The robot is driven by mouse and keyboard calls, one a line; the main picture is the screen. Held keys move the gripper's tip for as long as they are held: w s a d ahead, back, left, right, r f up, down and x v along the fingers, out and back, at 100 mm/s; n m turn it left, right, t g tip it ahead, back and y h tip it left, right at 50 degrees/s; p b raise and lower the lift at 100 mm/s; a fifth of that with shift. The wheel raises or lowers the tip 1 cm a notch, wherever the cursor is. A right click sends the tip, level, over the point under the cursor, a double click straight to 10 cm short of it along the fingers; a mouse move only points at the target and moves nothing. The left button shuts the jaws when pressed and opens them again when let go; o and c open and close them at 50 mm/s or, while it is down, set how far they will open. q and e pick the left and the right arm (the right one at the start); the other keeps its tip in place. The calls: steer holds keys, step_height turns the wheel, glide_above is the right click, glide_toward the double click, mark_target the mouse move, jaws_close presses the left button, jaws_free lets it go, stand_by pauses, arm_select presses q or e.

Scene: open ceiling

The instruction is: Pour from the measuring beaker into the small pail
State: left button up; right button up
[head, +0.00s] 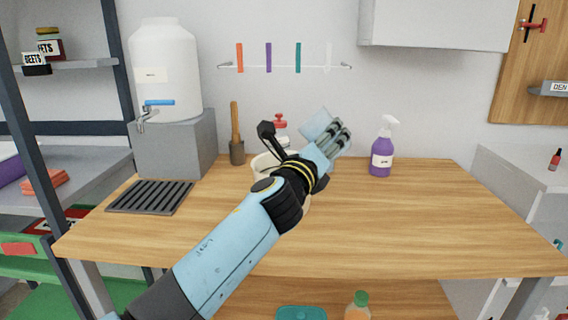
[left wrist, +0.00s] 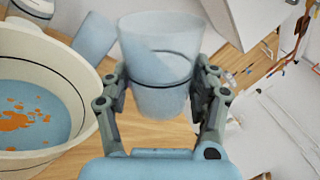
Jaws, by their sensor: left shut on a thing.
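The measuring beaker (left wrist: 160,45) is a pale blue, see-through cup; it also shows in the head view (head: 317,120), where it looks tilted. My left gripper (left wrist: 160,90) is shut on its sides, with a finger on each; in the head view the gripper (head: 335,142) is above the table. The small pail (left wrist: 78,75) is cream, with blue and orange patches inside, and lies left of the beaker in the wrist view. In the head view the pail (head: 262,163) is mostly hidden behind my left arm. I cannot tell how much the beaker holds. My right gripper is out of view.
A purple spray bottle (head: 381,150) stands at the table's back right. A white water tank (head: 165,75) sits on a grey block (head: 178,145) at the left, behind a black drain mat (head: 150,197). The right and front parts of the wooden table (head: 420,215) are clear.

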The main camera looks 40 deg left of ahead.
arm_select(q)
steer(key=shift+n+b, duration=0.3)
steer(key=shift+b, duration=0.05)
steer(key=shift+f+n+b, duration=0.25)
steer(key=shift+n+b, duration=0.45)
steer(key=shift+b, duration=0.25)
steer(key=shift+r+n+y+b, duration=0.5)
steer(key=shift+n, duration=0.5)
steer(key=shift+f+n+b, duration=0.3)
steer(key=shift+n+b, duration=0.8)
steer(key=shift+b, duration=0.15)
stand_by(0.4)
steer(key=shift+s+a+r+n+y+b, duration=0.15)
steer(key=shift+a+r+n+y+b, duration=0.15)
steer(key=shift+a+n, duration=0.2)
steer(key=shift+s+a+r+n+y+b, duration=0.15)
steer(key=shift+a+n+y+b, duration=0.2)
steer(key=shift+n, duration=0.25)
steer(key=shift+a+f+n+y+b, duration=0.25)
steer(key=shift+f+n+b, duration=0.1)
steer(key=shift+n+b, duration=0.65)
stand_by(0.6)
steer(key=shift+r, duration=0.1)
